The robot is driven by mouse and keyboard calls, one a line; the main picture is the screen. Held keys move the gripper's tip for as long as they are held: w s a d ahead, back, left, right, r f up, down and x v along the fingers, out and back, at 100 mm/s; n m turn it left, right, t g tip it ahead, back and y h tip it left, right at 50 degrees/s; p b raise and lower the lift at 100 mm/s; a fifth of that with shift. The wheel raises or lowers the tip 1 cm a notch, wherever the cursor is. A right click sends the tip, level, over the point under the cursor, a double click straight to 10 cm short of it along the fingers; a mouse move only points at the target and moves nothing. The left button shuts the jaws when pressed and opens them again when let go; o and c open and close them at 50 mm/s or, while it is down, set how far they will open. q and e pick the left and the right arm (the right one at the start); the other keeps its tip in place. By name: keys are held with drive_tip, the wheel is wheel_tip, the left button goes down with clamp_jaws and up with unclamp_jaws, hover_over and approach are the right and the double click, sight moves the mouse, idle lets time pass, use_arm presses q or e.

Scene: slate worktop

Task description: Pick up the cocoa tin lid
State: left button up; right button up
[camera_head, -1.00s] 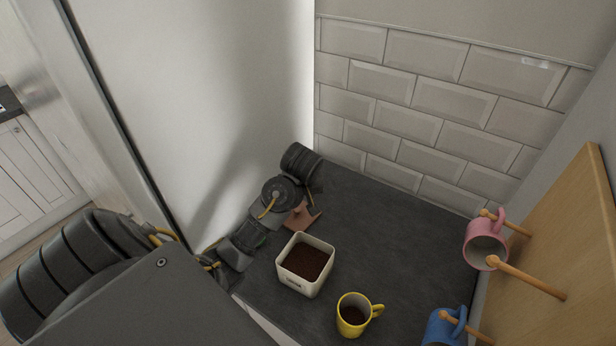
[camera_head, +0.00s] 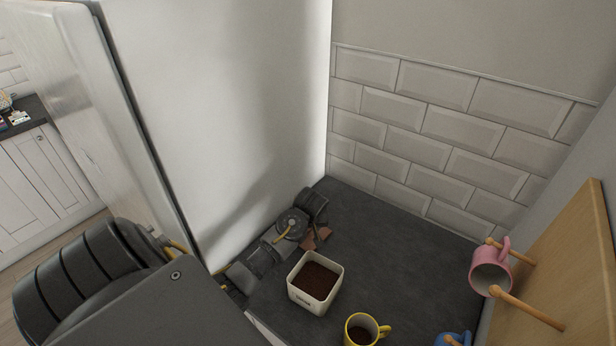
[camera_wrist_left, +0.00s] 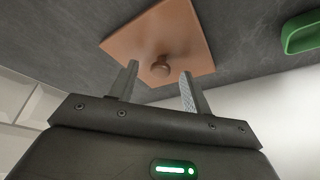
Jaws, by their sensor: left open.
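The cocoa tin lid is a flat, square, copper-brown plate with a round knob at its middle. It lies on the slate worktop in the left wrist view (camera_wrist_left: 186,27) and shows partly, behind parts of my arm, in the head view (camera_head: 324,233). My left gripper (camera_wrist_left: 159,72) is open, with one finger on each side of the knob. I cannot tell whether the fingers touch it. The cream square tin (camera_head: 314,299) stands open in front of the lid, with brown powder inside. My right gripper is out of view.
A yellow mug (camera_head: 352,327) with dark contents stands right of the tin. A pink mug (camera_head: 491,272) hangs from a wooden peg rack (camera_head: 570,270), with a blue mug (camera_head: 455,340) lower down. A tiled wall and white panel border the worktop (camera_head: 400,255). A green object (camera_wrist_left: 301,36) lies near the lid.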

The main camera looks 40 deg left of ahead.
use_arm(q)
drive_tip(key=shift+w+a+f, duration=0.1)
drive_tip(key=shift+a+f, duration=0.05)
drive_tip(key=shift+f, duration=0.35)
clamp_jaws()
drive_tip(key=shift+r, duration=0.1)
